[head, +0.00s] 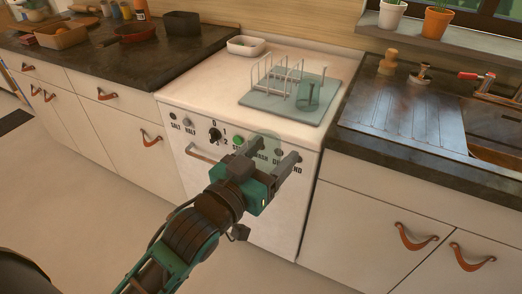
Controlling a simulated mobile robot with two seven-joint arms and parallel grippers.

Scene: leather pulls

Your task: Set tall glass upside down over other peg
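My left gripper (272,152) is in front of the white stove's front panel, lower than the rack and nearer to me. A pale green see-through shape, which looks like the tall glass (266,145), is between its fingers. The glass is faint against the panel, so its tilt is hard to tell. On the stove top, a teal mat (262,103) carries a white wire rack (268,78) with upright pegs. A green see-through glass (309,95) stands at the rack's right side, around an upright peg. My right gripper is not in view.
A white dish (246,46) stands behind the rack on the stove top (205,78). Right of the stove is a dark counter with a ribbed drainer (400,125), sink and tap. Potted plants stand on the sill. The left counter holds a basket (62,34) and jars.

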